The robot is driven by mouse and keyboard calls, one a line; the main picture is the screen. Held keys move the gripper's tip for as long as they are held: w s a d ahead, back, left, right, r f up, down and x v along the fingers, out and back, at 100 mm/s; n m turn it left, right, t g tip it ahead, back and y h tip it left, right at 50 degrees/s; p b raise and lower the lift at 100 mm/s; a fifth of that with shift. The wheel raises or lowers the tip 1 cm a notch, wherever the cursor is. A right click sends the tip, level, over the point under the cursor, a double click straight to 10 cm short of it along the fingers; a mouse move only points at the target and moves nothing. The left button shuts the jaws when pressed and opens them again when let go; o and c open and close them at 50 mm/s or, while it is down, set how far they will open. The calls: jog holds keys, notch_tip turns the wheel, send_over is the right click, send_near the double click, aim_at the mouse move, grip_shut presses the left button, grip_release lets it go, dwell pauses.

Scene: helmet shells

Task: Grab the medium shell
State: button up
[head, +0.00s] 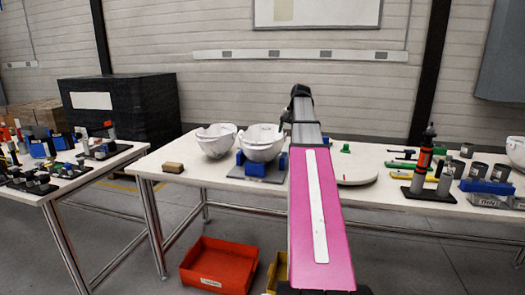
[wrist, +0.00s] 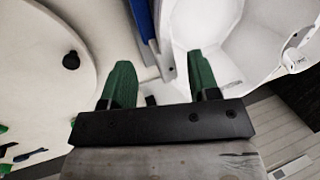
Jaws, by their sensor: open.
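Two white helmet shells stand side by side on the table in the head view. The left shell (head: 216,141) sits on the table top; the right shell (head: 259,146) rests in a blue holder (head: 262,168) on a grey plate. Which one is the medium shell I cannot tell by size. In the wrist view a white shell (wrist: 262,45) fills the upper right. My gripper (wrist: 161,84) is open, with green fingers apart. Its right finger overlaps the shell's edge in the picture; contact is unclear. Nothing is clearly held between the fingers. My arm hides part of the table.
A round white board (head: 352,172) lies right of my arm, with a dark knob (wrist: 71,60) beside my left finger in the wrist view. A brown block (head: 173,167) lies on the left. Bottles and tools crowd the right side. A red bin (head: 219,265) stands on the floor.

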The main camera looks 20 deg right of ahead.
aim_at(283, 142)
jog(key=shift+x, duration=2.85)
grip_shut()
